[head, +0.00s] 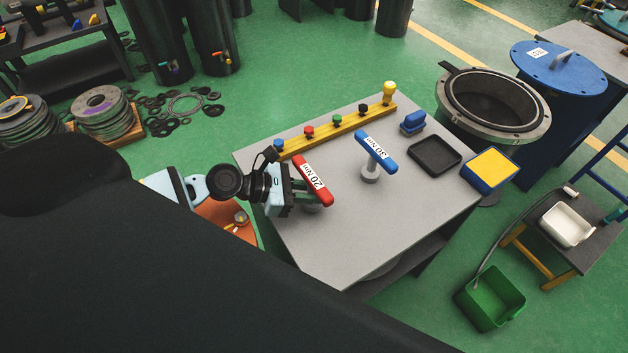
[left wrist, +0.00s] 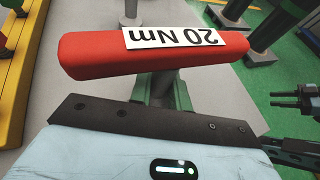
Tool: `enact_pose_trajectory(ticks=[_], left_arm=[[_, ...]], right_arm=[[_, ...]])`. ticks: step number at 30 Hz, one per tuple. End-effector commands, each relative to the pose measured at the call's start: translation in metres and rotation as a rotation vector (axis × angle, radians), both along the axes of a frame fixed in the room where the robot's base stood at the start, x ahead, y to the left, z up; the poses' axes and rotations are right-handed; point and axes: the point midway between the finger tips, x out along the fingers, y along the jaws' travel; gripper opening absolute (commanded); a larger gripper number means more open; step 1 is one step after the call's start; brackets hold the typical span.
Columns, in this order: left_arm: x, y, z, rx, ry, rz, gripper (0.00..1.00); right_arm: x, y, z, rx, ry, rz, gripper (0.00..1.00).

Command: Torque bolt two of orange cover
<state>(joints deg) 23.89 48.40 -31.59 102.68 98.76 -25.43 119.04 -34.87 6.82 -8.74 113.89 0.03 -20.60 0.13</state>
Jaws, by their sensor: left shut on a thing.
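The red T-handled 20 Nm wrench (head: 318,184) stands near the left side of the grey bench; its red bar fills the upper left wrist view (left wrist: 150,55). My left gripper (head: 300,192) is shut on the wrench below the bar, with green finger parts beside the grey stem. The fingertips' contact is partly hidden. A blue 30 Nm wrench (head: 378,152) stands farther right on the bench. An orange surface (head: 238,213) with a grey knob shows partly below my left arm; I cannot tell whether it is the orange cover. A dark mechanism (left wrist: 292,101), possibly my right gripper, shows in the left wrist view.
A yellow rack (head: 350,122) with coloured knobs lies along the bench's back edge. A black tray (head: 434,156), a blue block (head: 412,123) and a yellow-topped blue box (head: 492,170) are at the right. The bench's front middle is clear. A green bin (head: 492,297) is on the floor.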

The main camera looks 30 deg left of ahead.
Motion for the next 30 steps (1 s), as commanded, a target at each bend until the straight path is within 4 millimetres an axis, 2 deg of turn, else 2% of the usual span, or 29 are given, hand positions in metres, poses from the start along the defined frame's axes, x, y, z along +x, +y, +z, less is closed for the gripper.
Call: enact_pose_trajectory(ticks=[9, 18, 19, 23, 30], left_arm=[[0.0007, -0.0003, -0.0036, -0.001, -0.005, 0.001, 0.0], [0.0005, -0.0001, -0.01, -0.001, -0.003, 0.001, 0.0], [0.0001, 0.0001, -0.0104, 0.0, -0.002, 0.001, 0.21], [0.0002, 0.0001, -0.0098, 0.001, -0.002, 0.0, 0.38], [0.0002, -0.0001, -0.0097, 0.001, -0.002, 0.0, 0.4]], right_arm=[[0.0052, 0.002, 0.003, 0.005, -0.011, -0.004, 0.36], [0.0018, 0.0039, -0.0015, 0.009, -0.001, -0.009, 0.36], [0.0016, 0.0039, -0.0017, 0.009, -0.001, -0.009, 0.36], [0.0003, 0.0037, -0.003, 0.008, 0.004, -0.009, 0.36], [-0.0006, 0.003, -0.0039, 0.006, 0.006, -0.007, 0.36]])
